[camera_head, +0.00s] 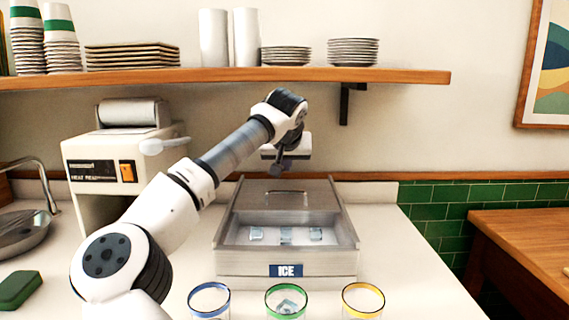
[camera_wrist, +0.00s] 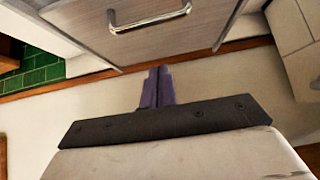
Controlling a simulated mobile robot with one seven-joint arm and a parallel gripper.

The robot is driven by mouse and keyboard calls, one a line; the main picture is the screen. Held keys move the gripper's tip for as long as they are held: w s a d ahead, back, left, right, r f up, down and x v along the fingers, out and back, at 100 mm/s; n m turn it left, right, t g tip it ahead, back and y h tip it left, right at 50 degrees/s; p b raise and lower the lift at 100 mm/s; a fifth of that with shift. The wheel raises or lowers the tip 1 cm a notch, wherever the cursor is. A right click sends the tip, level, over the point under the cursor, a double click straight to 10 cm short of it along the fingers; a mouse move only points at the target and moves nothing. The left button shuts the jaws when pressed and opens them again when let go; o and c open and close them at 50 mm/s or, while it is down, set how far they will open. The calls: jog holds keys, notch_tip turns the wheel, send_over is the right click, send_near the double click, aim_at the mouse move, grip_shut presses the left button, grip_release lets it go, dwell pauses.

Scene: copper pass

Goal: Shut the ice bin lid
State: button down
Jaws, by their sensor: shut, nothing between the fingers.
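The ice bin (camera_head: 288,262) is a grey box with a blue ICE label, standing on the counter in the head view. Its lid (camera_head: 252,194) covers the back part and has a metal handle (camera_head: 287,191). The front part is open, and several ice cubes (camera_head: 315,234) show inside. My gripper (camera_head: 277,171) is over the back of the bin, behind the handle as seen from the head camera. In the wrist view the lid (camera_wrist: 185,42) and its handle (camera_wrist: 148,20) show beyond the fingers. My gripper (camera_wrist: 158,75) is shut and empty; contact with the lid cannot be told.
Three glasses with blue (camera_head: 209,299), green (camera_head: 287,300) and yellow (camera_head: 362,299) rims stand in front of the bin. A white machine (camera_head: 95,165) stands at left. A wooden shelf (camera_head: 230,75) with cups and plates runs above. The counter right of the bin is clear.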

jog(key=p, duration=0.1)
send_over(286, 198)
notch_tip(286, 198, down, 4)
jog(key=shift+s+f, duration=0.1)
jog(key=shift+f, duration=0.5)
jog(key=shift+s+f, duration=0.15)
jog(key=shift+s, duration=0.75)
jog(key=shift+s+f, duration=0.1)
jog(key=shift+s, duration=0.75)
jog(key=shift+s, duration=0.1)
